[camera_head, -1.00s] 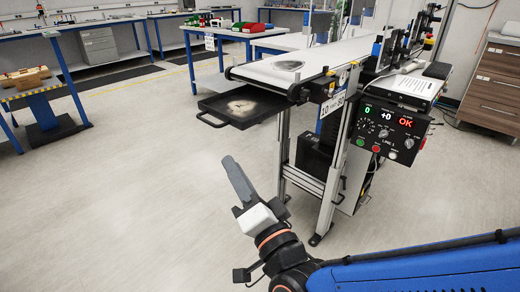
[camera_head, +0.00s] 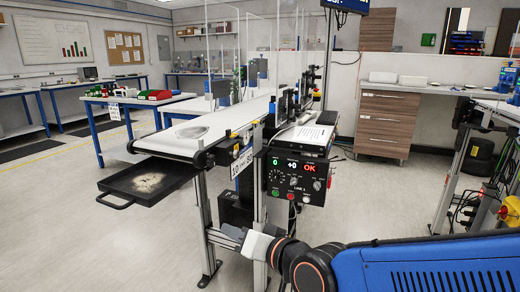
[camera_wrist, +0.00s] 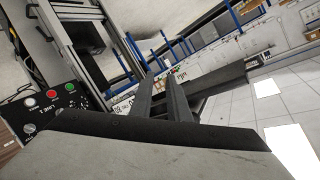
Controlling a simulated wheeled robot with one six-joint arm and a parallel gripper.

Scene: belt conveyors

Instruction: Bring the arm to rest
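My gripper (camera_head: 214,236) is low in the head view, in front of the conveyor's legs and below the control box. Its grey fingers point left. In the wrist view my gripper (camera_wrist: 159,80) shows two dark fingers with a gap between them, and nothing is seen between them. The blue arm link behind it reaches in from the lower right of the head view.
A belt conveyor (camera_head: 222,124) stands ahead, with a black tray (camera_head: 120,184) at its near end. Its control box (camera_head: 296,178) reads OK and also shows in the wrist view (camera_wrist: 42,108). Open floor (camera_head: 70,245) lies to the left. Wooden drawers (camera_head: 386,122) stand behind.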

